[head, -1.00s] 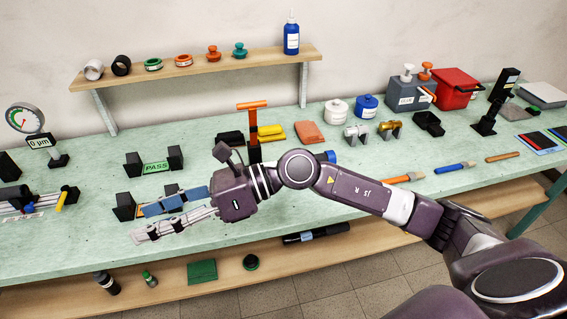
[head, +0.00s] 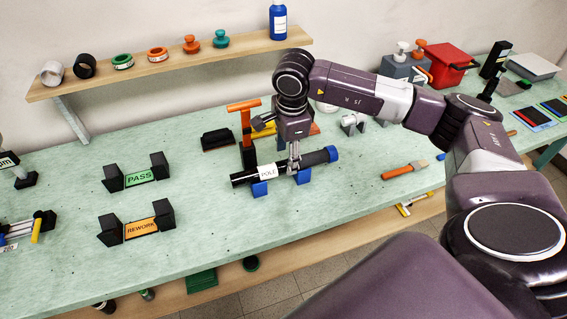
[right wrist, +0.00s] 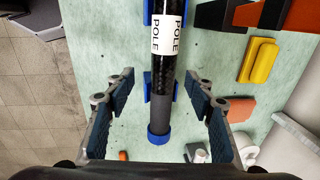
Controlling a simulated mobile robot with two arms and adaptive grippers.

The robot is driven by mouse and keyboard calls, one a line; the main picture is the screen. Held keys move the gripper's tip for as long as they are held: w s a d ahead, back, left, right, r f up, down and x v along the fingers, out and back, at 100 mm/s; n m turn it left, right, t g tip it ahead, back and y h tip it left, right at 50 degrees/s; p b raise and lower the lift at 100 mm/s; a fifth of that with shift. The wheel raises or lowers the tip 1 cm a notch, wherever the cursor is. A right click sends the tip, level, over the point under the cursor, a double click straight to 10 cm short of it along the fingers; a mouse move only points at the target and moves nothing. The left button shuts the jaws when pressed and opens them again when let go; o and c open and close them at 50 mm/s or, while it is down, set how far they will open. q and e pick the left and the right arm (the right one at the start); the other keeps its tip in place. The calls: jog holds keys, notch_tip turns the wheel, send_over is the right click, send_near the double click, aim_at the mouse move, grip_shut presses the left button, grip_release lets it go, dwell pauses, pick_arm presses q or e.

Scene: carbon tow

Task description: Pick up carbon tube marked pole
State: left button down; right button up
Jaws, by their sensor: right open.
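The black carbon tube (head: 240,179) has a white POLE label and a blue end cap. It rests across two blue supports (head: 259,189) on the green bench. My right gripper (head: 294,166) points down over the tube, to the right of the label. In the right wrist view the tube (right wrist: 163,90) runs between the two fingers of my right gripper (right wrist: 160,115). The fingers are open, with a gap on each side of the tube. The POLE label (right wrist: 167,32) lies beyond the fingertips and the blue cap (right wrist: 158,134) lies nearer the palm. My left gripper is not in view.
An orange-handled upright tool (head: 246,125) stands just behind the tube. PASS (head: 139,178) and REWORK (head: 141,228) holders stand empty to the left. An orange-handled tool (head: 400,172) lies to the right. The bench (head: 330,205) in front of the tube is clear.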

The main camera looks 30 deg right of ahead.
aim_at(285, 162)
jog(key=f+p, duration=0.1)
jog(key=f, duration=0.1)
jog(key=w+f, duration=0.1)
jog(key=shift+d+f+p, duration=0.15)
jog(key=shift+f+p, duration=0.25)
jog(key=shift+w+f, duration=0.1)
jog(key=shift+f, duration=0.5)
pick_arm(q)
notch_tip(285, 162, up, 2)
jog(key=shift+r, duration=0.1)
pick_arm(e)
grip_shut()
